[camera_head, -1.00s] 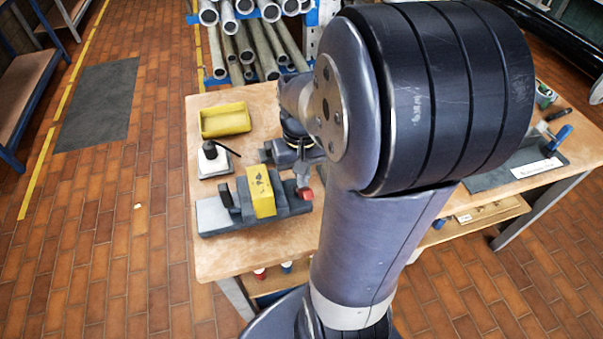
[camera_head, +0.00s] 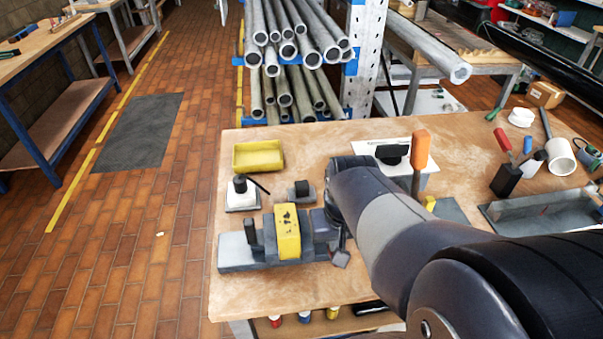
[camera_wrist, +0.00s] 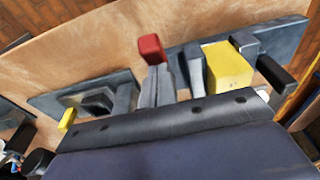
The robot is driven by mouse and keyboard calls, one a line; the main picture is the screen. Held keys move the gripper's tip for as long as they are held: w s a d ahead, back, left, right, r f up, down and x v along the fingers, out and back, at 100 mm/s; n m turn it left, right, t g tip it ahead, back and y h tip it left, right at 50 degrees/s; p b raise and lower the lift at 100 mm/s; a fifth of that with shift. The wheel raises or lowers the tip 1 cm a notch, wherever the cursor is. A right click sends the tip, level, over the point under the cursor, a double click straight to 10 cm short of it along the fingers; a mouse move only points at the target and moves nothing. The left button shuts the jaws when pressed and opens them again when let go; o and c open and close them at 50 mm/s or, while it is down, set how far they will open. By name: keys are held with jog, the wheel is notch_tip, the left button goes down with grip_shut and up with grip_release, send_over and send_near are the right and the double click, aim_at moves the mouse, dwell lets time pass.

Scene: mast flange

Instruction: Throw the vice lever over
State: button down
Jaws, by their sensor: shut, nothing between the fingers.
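The vice (camera_head: 236,252) is a grey block on the front left of the workbench, with a yellow block (camera_head: 287,232) upright in its jaws. The yellow block also shows in the wrist view (camera_wrist: 230,66). The lever's red end (camera_wrist: 151,48) stands out beside the vice in the wrist view. My gripper (camera_wrist: 158,82) is shut and empty, its grey fingers close to the red end; I cannot tell whether they touch it. In the head view my forearm and wrist hide most of the gripper at the vice's right end, and the lever is not clearly seen there.
A yellow tray (camera_head: 258,157) and a white pot with a black top (camera_head: 241,193) stand behind the vice. An orange-handled upright (camera_head: 421,150) stands close behind my arm. Tools and a white cup (camera_head: 561,154) lie at the right. The bench's front left edge is clear.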

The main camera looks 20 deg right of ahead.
jog(key=shift+r+p, duration=0.35)
jog(key=shift+p, duration=0.1)
jog(key=r, duration=0.1)
jog(key=w+r+p, duration=0.2)
jog(key=shift+d+r, duration=0.3)
notch_tip(320, 180, up, 9)
jog(key=s, duration=0.2)
jog(key=shift+s+a, duration=0.35)
jog(key=shift+f, duration=0.2)
jog(key=f, duration=0.3)
jog(key=w+f, duration=0.1)
jog(key=f, duration=0.2)
jog(key=w+f, duration=0.1)
jog(key=f, duration=0.2)
jog(key=shift+w+d+f, duration=0.2)
jog(key=shift+d+f, duration=0.1)
jog(key=f+b, duration=0.1)
jog(key=s+f+b, duration=0.1)
jog(key=shift+s+a+f, duration=0.15)
jog(key=shift+f, duration=0.15)
jog(key=shift+s+a+f+b, duration=0.1)
jog(key=shift+s+f+b, duration=0.15)
jog(key=shift+f+b, duration=0.15)
jog(key=shift+r, duration=0.1)
